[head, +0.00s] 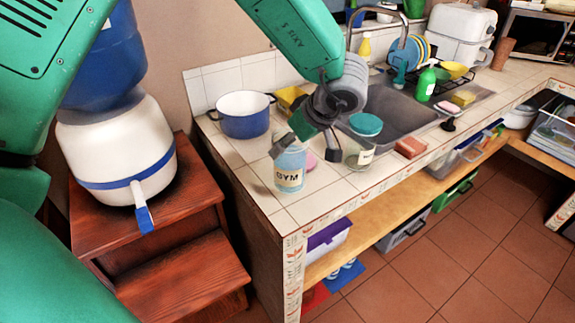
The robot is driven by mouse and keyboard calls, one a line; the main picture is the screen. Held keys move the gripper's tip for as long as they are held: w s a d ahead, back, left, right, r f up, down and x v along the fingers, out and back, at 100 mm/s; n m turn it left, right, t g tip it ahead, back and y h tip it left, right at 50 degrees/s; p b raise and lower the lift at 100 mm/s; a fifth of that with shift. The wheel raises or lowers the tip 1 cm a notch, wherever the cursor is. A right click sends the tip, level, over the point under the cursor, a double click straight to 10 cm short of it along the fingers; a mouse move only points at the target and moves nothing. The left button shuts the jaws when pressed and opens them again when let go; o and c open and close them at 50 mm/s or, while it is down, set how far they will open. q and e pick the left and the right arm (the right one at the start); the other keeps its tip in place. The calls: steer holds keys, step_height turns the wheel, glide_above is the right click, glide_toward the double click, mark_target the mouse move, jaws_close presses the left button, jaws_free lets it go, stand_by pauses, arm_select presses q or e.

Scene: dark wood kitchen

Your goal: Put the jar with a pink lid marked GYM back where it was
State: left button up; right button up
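The jar marked GYM (289,174) is a clear, bluish jar with a cream label, upright at the near left of the tiled counter. My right gripper is not in view.
A glass jar with a teal lid (366,124) stands right of the gripper, near a reddish-brown block (410,147). A blue pot (244,115) is behind left. The sink (405,108) lies beyond. The front left counter corner is clear.

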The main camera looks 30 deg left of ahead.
mark_target(304, 146)
arm_select(q)
steer(key=shift+w+d+f, duration=0.1)
steer(key=shift+d+f, duration=0.05)
steer(key=shift+f, duration=0.75)
steer(key=x, duration=0.3)
steer(key=shift+d+f, duration=0.2)
steer(key=shift+f, duration=0.15)
steer(key=shift+a+f, duration=0.1)
steer(key=shift+f, duration=0.05)
steer(key=o, duration=1.5)
steer(key=shift+s, duration=0.25)
steer(key=shift+o, duration=1)
steer(key=shift+d, duration=0.35)
steer(key=shift+d+r, duration=0.2)
steer(key=shift+d, duration=0.1)
steer(key=v, duration=1)
steer(key=shift+r, duration=0.35)
steer(key=shift+s+d+r, duration=0.1)
steer(key=shift+d+r, duration=0.3)
steer(key=shift+d, duration=0.05)
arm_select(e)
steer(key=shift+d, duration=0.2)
arm_select(q)
steer(key=shift+a, duration=0.35)
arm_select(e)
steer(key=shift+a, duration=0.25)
arm_select(q)
steer(key=shift+f, duration=0.1)
